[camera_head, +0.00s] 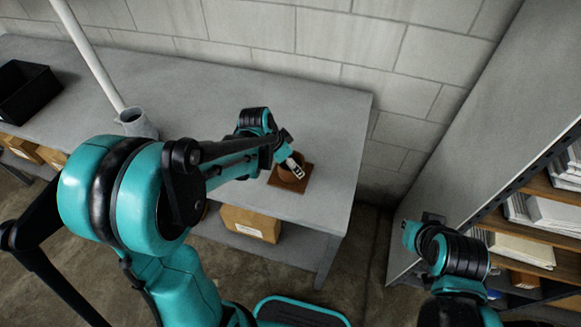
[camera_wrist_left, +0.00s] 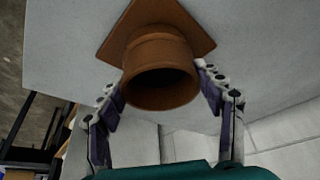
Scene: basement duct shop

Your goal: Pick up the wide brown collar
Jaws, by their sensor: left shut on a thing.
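The wide brown collar (camera_head: 304,178) is a short round tube on a square flange, near the right end of the grey bench. It also shows in the left wrist view (camera_wrist_left: 160,50), its open mouth facing the camera and its flange against the bench top. My left gripper (camera_head: 293,168) is above it in the head view. In the left wrist view the fingers (camera_wrist_left: 160,84) are at both sides of the tube, shut on it. I cannot tell any gap under the flange. My right gripper (camera_head: 411,234) is off the bench to the right, its fingers unclear.
The grey bench (camera_head: 340,130) runs along a block wall. A grey duct piece (camera_head: 137,122) and a black bin (camera_head: 24,90) stand at its left. A cardboard box (camera_head: 250,222) is under it. A shelf unit (camera_head: 540,182) with papers stands at the right. Bench top around the collar is clear.

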